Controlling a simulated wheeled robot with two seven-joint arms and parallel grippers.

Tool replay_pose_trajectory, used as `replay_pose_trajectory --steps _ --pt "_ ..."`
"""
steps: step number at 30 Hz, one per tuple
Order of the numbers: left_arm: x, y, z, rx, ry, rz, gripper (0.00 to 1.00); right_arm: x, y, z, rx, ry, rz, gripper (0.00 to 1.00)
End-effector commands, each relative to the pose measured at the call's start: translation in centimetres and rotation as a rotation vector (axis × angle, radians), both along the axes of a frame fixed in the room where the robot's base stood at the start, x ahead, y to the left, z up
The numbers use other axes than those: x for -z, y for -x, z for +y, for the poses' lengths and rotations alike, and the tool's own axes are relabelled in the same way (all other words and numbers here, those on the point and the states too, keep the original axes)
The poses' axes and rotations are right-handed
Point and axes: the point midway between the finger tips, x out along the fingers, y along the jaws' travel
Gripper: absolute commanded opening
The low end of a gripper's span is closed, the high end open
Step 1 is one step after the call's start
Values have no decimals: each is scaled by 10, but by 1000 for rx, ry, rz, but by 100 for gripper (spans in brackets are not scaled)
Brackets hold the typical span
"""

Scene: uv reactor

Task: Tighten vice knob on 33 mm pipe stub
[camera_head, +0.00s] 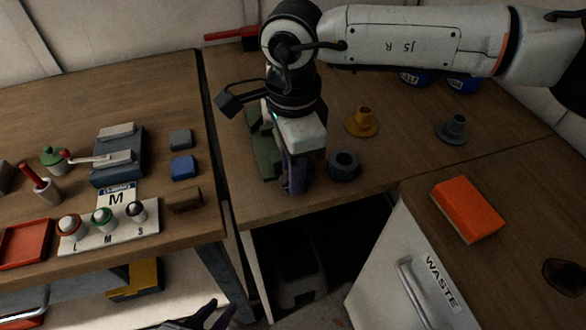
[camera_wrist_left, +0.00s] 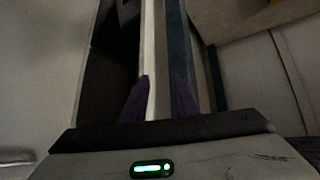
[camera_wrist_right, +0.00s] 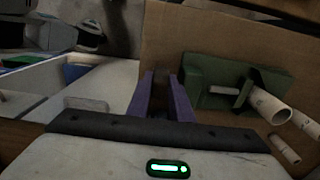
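The green vice (camera_head: 262,145) stands on the middle table, partly hidden by my right arm. The right wrist view shows the vice (camera_wrist_right: 205,75) right of my fingers, with a pale pipe stub (camera_wrist_right: 268,104) at its jaw. My right gripper (camera_head: 293,188) points down at the near end of the vice. Its purple fingers (camera_wrist_right: 162,80) stand apart with a dark shape between them; I cannot tell whether this is the knob or whether they touch it. My left gripper (camera_head: 207,316) is low at the bottom edge, away from the vice, its fingers (camera_wrist_left: 158,78) apart and empty.
Loose pale pipes (camera_wrist_right: 285,150) lie near the vice. A dark hollow cylinder (camera_head: 343,167), a yellow flanged part (camera_head: 362,122) and a grey one (camera_head: 453,130) stand to the right. An orange box (camera_head: 468,208) sits on the waste cabinet (camera_head: 400,265). The left table (camera_head: 75,95) is cluttered.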

Motion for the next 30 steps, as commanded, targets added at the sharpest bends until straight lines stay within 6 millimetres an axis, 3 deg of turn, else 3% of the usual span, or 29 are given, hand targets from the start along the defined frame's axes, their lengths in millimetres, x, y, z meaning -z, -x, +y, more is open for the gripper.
replay_pose_trajectory --steps 8,14,30 --pt "8 0 0 1 0 -1 27 1 0 -1 1 -37 13 0" --pt "27 0 0 2 -2 0 27 4 -2 -4 4 -138 45 0" --pt "71 -11 -19 37 7 -21 27 9 -5 -14 5 -602 194 0"
